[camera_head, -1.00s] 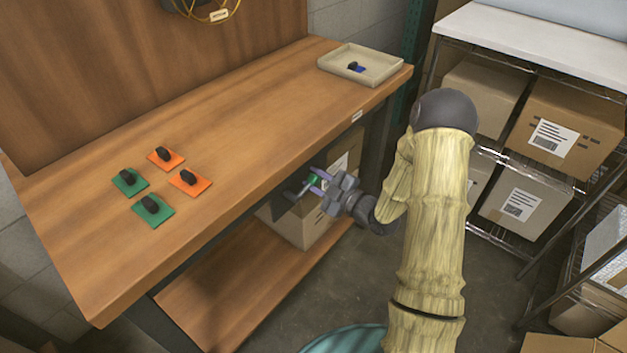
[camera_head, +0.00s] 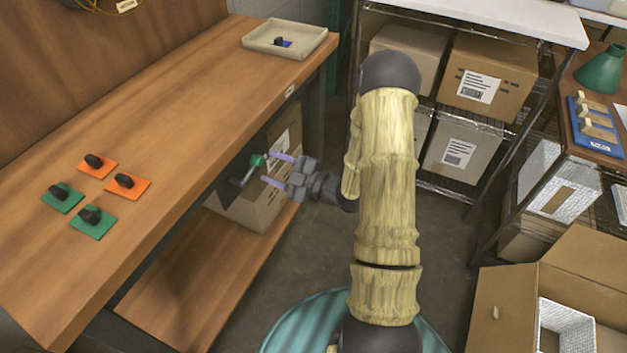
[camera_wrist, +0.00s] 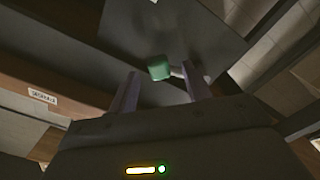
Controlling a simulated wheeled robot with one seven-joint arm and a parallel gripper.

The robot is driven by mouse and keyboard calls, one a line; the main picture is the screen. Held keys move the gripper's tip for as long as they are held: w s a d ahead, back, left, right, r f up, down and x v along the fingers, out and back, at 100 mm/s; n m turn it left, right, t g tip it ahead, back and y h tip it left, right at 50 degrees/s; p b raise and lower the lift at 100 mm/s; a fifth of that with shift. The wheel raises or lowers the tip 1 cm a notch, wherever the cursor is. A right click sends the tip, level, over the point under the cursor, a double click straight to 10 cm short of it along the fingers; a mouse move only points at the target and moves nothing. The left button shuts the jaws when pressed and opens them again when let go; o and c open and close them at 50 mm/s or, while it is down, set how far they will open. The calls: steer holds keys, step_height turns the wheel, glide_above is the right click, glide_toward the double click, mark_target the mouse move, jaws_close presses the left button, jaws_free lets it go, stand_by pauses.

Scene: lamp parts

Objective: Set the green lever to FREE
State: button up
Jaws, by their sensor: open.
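The green lever's knob (camera_head: 257,160) shows below the front edge of the workbench, at the end of a grey rod that slants down to the left. In the wrist view the green knob (camera_wrist: 159,67) appears between the two fingertips, with a short grey rod to its right. My gripper (camera_head: 267,168) is open and empty, its fingers pointing at the lever. In the head view the knob lies just off the upper fingertip; I cannot tell whether they touch. No FREE marking is readable, so the lever's setting cannot be told.
The workbench (camera_head: 150,130) stands left, bearing green and orange plates with black knobs and a beige tray (camera_head: 286,47). A box (camera_head: 262,205) sits under it behind the lever. Shelves with cartons (camera_head: 492,80) stand right. An open carton (camera_head: 570,270) is at lower right.

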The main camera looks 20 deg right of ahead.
steer(key=p+v, duration=0.1)
steer(key=v, duration=1.1)
